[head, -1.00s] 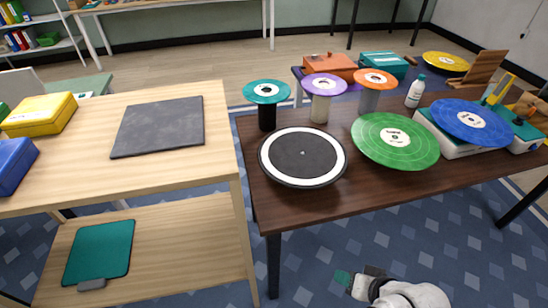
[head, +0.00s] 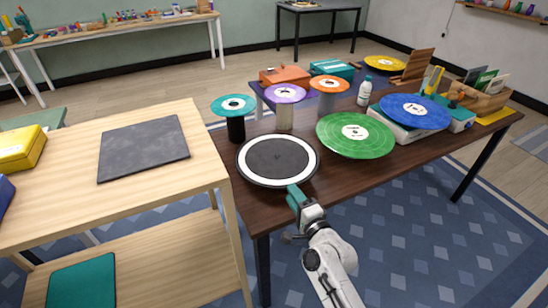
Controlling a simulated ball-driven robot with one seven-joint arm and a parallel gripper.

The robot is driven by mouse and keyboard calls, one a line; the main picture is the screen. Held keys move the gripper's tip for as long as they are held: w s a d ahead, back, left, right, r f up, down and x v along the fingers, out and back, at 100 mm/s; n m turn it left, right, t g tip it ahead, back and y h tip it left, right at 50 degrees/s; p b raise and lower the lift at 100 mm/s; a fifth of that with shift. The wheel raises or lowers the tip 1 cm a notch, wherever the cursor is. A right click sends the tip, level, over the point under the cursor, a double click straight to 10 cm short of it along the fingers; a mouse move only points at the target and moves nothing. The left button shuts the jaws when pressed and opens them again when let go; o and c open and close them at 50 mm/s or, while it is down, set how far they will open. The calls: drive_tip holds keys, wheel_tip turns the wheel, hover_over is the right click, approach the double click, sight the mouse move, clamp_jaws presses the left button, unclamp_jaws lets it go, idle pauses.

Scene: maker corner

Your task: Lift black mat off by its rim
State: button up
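The round black mat (head: 262,152) lies flat at the left end of the dark wooden table. It has a white ring near its edge and a dark outer rim. My gripper (head: 294,190) has teal fingertips and is at the mat's near edge, slightly right of its middle. The fingertips look very close to the rim; I cannot tell whether they touch it. The gap between the fingers does not show, so I cannot tell whether the gripper is open or shut.
A green record (head: 345,147) lies to the right, with a blue record (head: 400,105) beyond. Teal (head: 222,110), purple (head: 274,97) and orange (head: 318,87) discs stand on posts behind the mat. A light wooden table (head: 165,200) with a dark square slab (head: 143,148) stands left.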

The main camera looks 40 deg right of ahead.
sight(284, 181)
drive_tip(key=shift+p+x, duration=0.35)
drive_tip(key=shift+x, duration=2.95)
drive_tip(key=shift+d, duration=0.1)
clamp_jaws()
